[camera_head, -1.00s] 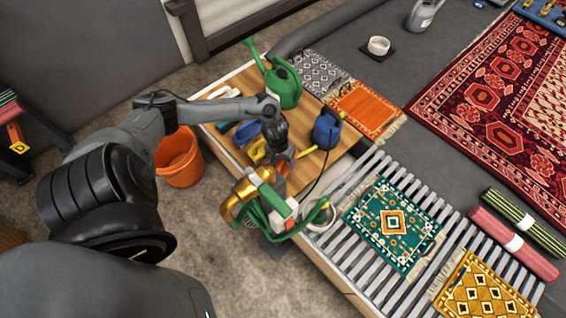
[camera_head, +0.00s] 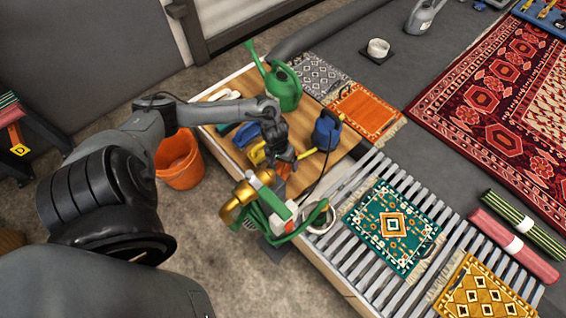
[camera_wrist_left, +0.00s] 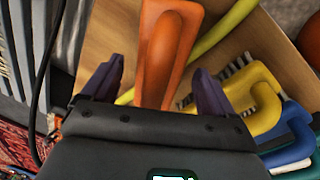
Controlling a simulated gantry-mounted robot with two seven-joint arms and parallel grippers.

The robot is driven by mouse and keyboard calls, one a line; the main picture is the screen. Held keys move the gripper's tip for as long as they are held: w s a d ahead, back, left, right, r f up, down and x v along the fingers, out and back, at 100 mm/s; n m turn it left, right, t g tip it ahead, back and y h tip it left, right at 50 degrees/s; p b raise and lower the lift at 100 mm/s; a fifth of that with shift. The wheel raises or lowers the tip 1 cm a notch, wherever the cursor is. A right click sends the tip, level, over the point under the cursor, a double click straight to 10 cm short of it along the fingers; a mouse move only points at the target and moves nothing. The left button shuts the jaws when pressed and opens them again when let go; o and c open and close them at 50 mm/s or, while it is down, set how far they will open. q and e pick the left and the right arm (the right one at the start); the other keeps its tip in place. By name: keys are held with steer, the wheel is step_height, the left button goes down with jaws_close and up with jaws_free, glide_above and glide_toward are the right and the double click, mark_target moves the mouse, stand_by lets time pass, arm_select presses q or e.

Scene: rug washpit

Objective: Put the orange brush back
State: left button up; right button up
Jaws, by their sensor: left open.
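The orange brush (camera_wrist_left: 168,32) lies on the wooden tabletop (camera_wrist_left: 105,40) in the left wrist view, its handle reaching down between my left fingers. My left gripper (camera_wrist_left: 158,70) is open, one finger on each side of the orange handle with a gap on both sides. I cannot tell whether it touches the brush. In the head view my left gripper (camera_head: 284,160) hangs over the wooden table and hides most of the brush. My right gripper is in neither view.
A yellow brush (camera_wrist_left: 255,98) and a blue one (camera_wrist_left: 296,132) lie close on the right in the wrist view. A green watering can (camera_head: 284,88), a blue can (camera_head: 327,130) and a green-and-gold hose tool (camera_head: 243,197) crowd the table. An orange bucket (camera_head: 180,160) stands on the floor.

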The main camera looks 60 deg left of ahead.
arm_select(q)
step_height(320, 180, up, 12)
steer(key=s+p, duration=0.1)
steer(key=p, duration=0.6)
steer(key=shift+s+a+f, duration=0.2)
steer(key=shift+a, duration=0.25)
